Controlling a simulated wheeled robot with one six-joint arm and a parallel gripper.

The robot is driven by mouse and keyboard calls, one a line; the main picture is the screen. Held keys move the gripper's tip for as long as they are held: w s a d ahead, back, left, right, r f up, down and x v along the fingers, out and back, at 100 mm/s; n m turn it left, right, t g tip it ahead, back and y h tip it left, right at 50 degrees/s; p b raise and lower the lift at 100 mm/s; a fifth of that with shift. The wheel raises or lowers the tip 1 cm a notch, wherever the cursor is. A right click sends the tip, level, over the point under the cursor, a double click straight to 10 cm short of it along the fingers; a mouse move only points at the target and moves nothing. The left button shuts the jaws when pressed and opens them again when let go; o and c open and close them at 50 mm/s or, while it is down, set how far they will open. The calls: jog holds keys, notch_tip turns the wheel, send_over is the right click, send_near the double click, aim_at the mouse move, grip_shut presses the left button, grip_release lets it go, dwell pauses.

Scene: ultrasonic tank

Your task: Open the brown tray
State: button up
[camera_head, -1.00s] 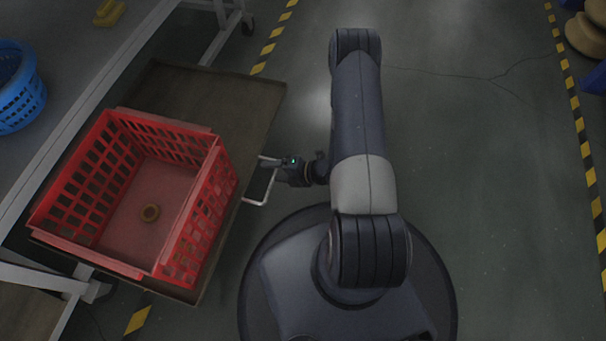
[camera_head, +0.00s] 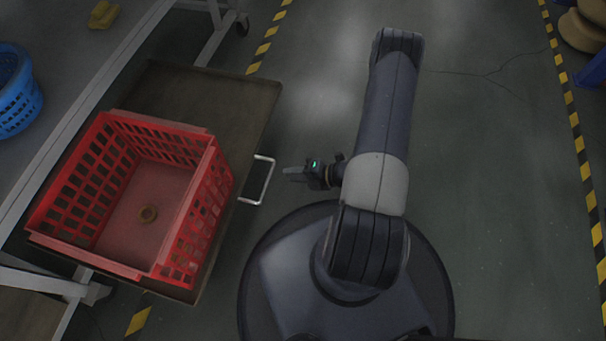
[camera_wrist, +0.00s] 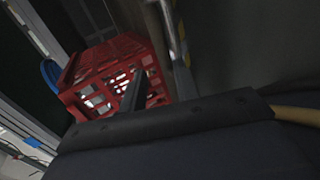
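The brown tray (camera_head: 235,100) is a flat, dark brown drawer that sticks out from under the grey table in the head view. Its pale U-shaped handle (camera_head: 262,182) is on its right edge. My gripper (camera_head: 288,172) is just right of the handle, apart from it and holding nothing, pointing left. In the wrist view one dark finger (camera_wrist: 134,92) shows in front of the red crate. The gap between the fingers cannot be made out in either view.
A blue basket (camera_head: 18,100) and a yellow object (camera_head: 103,15) are on the table (camera_head: 75,75). Open floor lies right of my arm, up to a yellow-black line.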

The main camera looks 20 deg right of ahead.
jog(key=shift+f+v, duration=0.25)
jog(key=shift+v, duration=1)
jog(key=shift+s+d, duration=0.1)
jog(key=shift+r, duration=0.1)
